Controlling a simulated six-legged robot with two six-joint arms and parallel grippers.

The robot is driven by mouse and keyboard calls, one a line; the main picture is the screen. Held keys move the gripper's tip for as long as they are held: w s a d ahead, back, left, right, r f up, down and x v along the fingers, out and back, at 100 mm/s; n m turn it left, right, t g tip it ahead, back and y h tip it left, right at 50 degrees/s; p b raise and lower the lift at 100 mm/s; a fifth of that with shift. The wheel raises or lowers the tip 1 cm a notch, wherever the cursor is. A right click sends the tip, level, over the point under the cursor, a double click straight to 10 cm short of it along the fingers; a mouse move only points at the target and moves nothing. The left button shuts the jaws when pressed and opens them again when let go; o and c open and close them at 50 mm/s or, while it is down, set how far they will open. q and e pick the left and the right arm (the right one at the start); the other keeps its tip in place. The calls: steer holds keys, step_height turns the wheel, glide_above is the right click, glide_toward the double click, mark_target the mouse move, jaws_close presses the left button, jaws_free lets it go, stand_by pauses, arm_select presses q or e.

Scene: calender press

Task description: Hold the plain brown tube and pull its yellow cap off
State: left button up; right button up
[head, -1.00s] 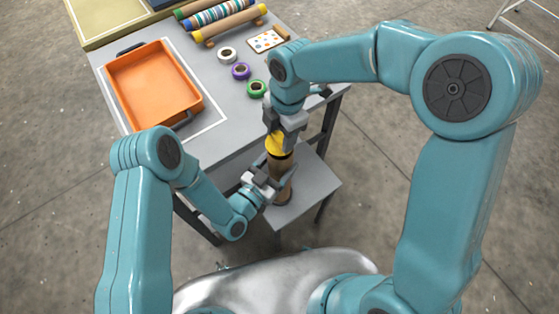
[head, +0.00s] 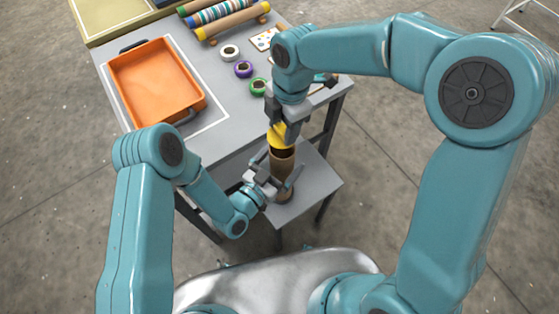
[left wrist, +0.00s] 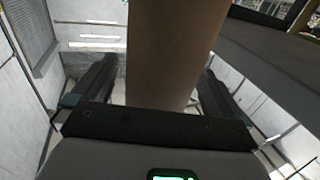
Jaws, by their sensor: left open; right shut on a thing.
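The plain brown tube (head: 283,164) stands upright on a small grey shelf (head: 318,187). Its dark open top end shows under the yellow cap (head: 277,138). My right gripper (head: 283,127) is shut on the cap and holds it at the tube's top, shifted left of the opening; I cannot tell if they still touch. My left gripper (head: 274,171) is open around the tube's middle. In the left wrist view the tube (left wrist: 168,50) runs between the spread fingers, with a gap on each side. The tube's lower part is partly hidden by my left gripper.
An orange tray (head: 155,82) is on the grey table at the left. White, purple and green rings (head: 243,69) lie to its right. Several capped rolls (head: 232,20) lie on a rack at the back. The table edge and legs are close behind the shelf.

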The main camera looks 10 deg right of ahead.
arm_select(q)
steer(key=v, duration=1.2)
